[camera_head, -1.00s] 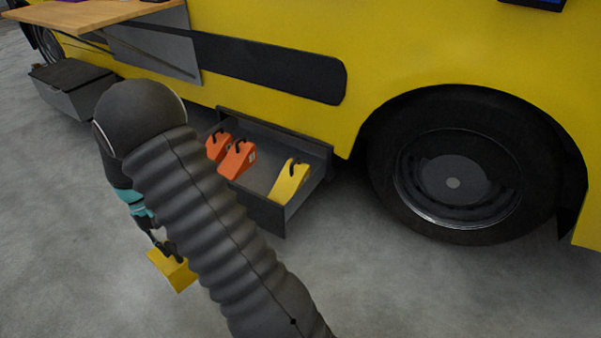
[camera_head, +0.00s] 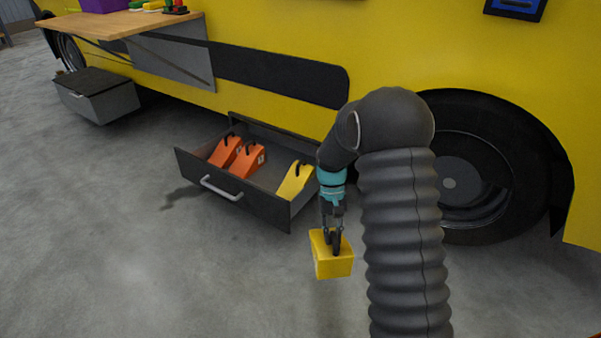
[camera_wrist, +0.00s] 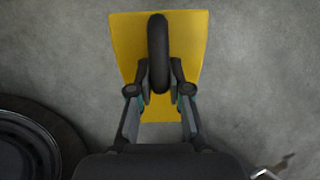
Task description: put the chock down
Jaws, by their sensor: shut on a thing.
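A yellow chock (camera_head: 331,262) with a black loop handle hangs from my gripper (camera_head: 335,238) above the concrete floor, in front of and to the right of the open drawer. In the wrist view my gripper (camera_wrist: 160,90) is shut on the black handle, and the yellow chock (camera_wrist: 190,40) shows beneath it against bare grey floor. The wheel (camera_head: 475,200) of the yellow vehicle is behind my arm, partly hidden by it. In the wrist view a tyre (camera_wrist: 50,125) shows at lower left.
The open drawer (camera_head: 225,200) holds two orange chocks (camera_head: 228,150) and another yellow chock (camera_head: 296,180). A grey box (camera_head: 100,98) and a wooden counter (camera_head: 110,25) are at upper left. Floor (camera_head: 150,280) in front of the drawer is clear.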

